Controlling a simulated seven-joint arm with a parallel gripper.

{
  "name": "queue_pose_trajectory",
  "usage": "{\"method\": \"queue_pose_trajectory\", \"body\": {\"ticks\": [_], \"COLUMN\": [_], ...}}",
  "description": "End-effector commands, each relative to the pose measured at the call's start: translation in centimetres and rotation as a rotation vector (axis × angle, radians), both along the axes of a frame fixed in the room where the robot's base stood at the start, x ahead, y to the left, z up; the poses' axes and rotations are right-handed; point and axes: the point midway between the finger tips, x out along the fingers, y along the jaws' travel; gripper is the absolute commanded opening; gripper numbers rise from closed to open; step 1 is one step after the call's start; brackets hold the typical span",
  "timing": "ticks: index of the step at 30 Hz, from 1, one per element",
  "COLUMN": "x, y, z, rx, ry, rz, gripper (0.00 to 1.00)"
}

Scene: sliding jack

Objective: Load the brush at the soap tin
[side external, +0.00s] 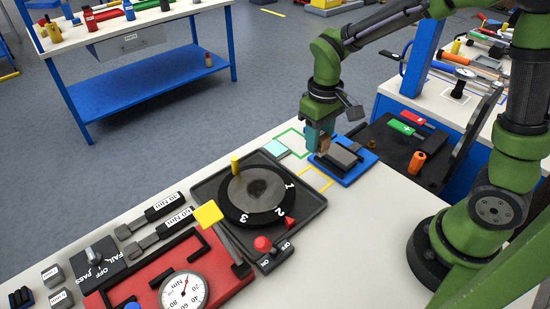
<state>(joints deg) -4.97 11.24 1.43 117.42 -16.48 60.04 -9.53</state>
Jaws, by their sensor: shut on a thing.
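My gripper (322,122) points down at the right of the bench, above the left edge of a blue tray. It is shut on a small item with a teal part (312,138) and a brownish part (324,145), which I take to be the brush. The fingertips are small and partly hidden. A grey, dark-topped block (342,158) lies on the blue tray (352,176), just right of the held item. It may be the soap tin, but I cannot tell. I cannot tell whether the held item touches the block or tray.
A round turntable (258,190) with numbers sits in a dark tray to the left. A pale cyan pad (277,148) lies by a green outline. A dark board (385,150) with an orange cylinder (417,162) is at the right.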

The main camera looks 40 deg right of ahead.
Motion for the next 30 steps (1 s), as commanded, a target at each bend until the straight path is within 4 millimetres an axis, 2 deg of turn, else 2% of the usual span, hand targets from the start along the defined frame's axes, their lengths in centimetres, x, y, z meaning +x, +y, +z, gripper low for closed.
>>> {"method": "queue_pose_trajectory", "body": {"ticks": [1,4,8,10,21,25,30], "x": [0.0,0.0,0.0,0.7,11.1,13.4,14.4], "y": [0.0,0.0,0.0,-0.1,-0.2,-0.1,-0.1], "z": [0.0,0.0,-0.6,-1.2,-3.2,-2.9,-2.1], "rx": [0.0,0.0,-0.001,-0.003,-0.006,-0.004,-0.001], "ry": [0.0,0.0,0.016,0.027,0.025,0.011,-0.005], "rz": [0.0,0.0,-0.001,-0.004,-0.013,-0.01,-0.003], "gripper": [0.27,0.14,0.14,0.14,0.14,0.14,0.14]}}
